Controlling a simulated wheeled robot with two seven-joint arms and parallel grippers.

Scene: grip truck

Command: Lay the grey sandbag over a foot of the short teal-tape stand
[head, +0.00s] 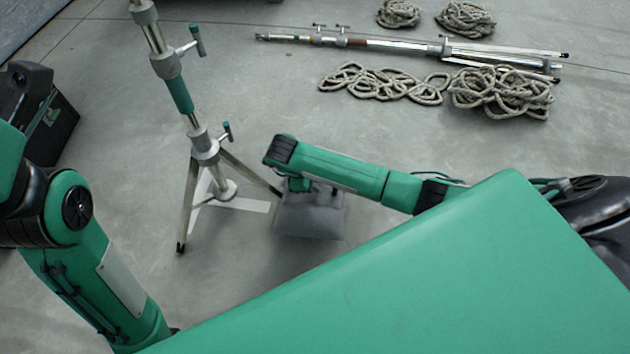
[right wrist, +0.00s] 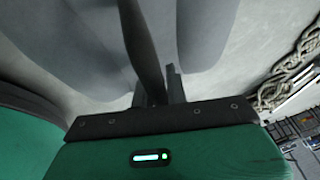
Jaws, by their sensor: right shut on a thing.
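The short stand with teal tape (head: 180,95) stands upright on the floor left of centre in the head view, its legs spread. One foot leg (head: 250,173) reaches right, toward the grey sandbag (head: 312,218). My right gripper (head: 298,186) points down and is shut on the sandbag's dark strap (right wrist: 140,45). The bag hangs below it, close to the floor; I cannot tell whether it touches floor or leg. The bag's two grey lobes (right wrist: 205,35) fill the top of the right wrist view. My left arm shows at the left, but its gripper is hidden.
A longer stand (head: 390,47) lies folded on the floor at the back. Coiled ropes (head: 500,92) lie in front of it and more (head: 465,18) behind it. A black case (head: 50,120) is at the left. The floor between the stand and the ropes is clear.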

